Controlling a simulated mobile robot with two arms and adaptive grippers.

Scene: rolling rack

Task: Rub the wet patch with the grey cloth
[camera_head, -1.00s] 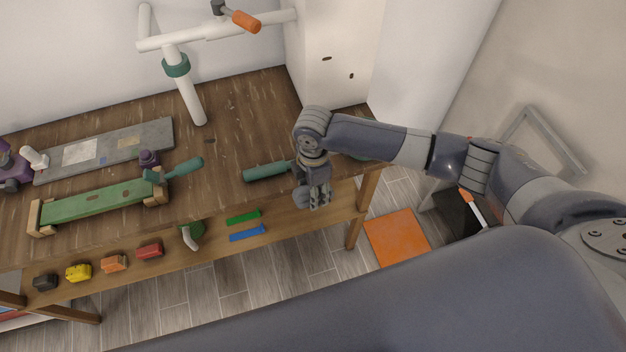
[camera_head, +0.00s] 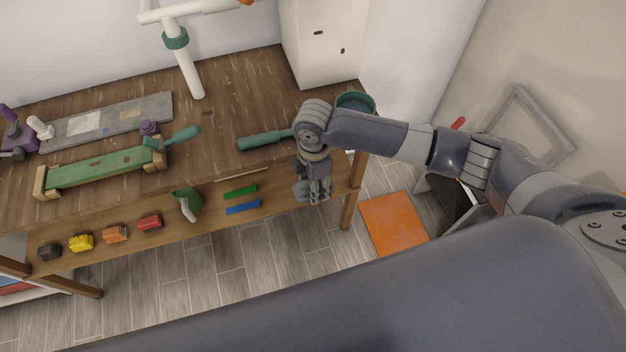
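My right gripper (camera_head: 314,190) hangs at the front edge of the wooden bench (camera_head: 226,112), over the right end of its lower shelf. Its fingers look close together and small, and I cannot tell whether they are open or shut; no cloth shows in them. I cannot make out the grey cloth. No wet patch is clear on the bench top. A flat grey slab (camera_head: 150,109) with pale patches lies at the back left of the bench, and I cannot tell that it is cloth. My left gripper is not in view.
A green-handled tool (camera_head: 262,140) lies left of my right gripper. A dark green bowl (camera_head: 356,101) stands behind my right forearm. A green bench-like piece (camera_head: 100,172) is at left. Toy blocks (camera_head: 115,234) line the lower shelf. An orange mat (camera_head: 393,222) lies on the floor.

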